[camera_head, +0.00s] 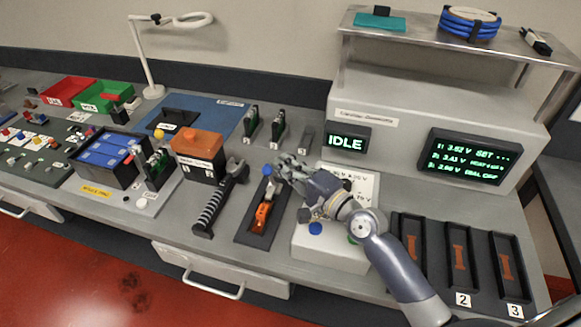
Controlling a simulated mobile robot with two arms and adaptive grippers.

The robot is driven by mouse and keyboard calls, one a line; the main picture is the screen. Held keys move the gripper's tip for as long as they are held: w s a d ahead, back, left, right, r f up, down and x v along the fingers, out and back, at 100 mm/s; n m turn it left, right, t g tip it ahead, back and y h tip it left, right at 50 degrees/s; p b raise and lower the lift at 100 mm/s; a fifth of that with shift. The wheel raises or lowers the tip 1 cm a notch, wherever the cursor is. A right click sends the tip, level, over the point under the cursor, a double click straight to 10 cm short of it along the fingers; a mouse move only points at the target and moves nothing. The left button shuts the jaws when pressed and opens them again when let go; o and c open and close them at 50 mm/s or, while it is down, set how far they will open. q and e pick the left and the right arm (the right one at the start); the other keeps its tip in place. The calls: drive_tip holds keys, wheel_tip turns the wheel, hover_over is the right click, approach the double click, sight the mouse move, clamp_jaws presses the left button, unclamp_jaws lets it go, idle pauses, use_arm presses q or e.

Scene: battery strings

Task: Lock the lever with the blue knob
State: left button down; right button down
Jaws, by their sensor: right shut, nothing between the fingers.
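My right gripper (283,168) reaches in from the lower right and is shut and empty. Its fingertips are just right of a small round blue knob (267,171) at the back end of a dark tray (247,229). Whether they touch the knob cannot be told. An orange piece (262,215) lies in the tray in front of the knob. The knob's lever is hard to make out, and whether it is locked cannot be told. My left gripper is not in view.
A white box (325,250) with a blue disc (315,229) stands under my right forearm. A black ribbed-handle tool (213,208) lies left of the tray. An orange-topped block (198,145) and a battery holder (100,158) stand further left. Narrow dark trays (457,275) lie at right.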

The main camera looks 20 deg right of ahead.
drive_tip(key=v, duration=1.2)
idle(0.5)
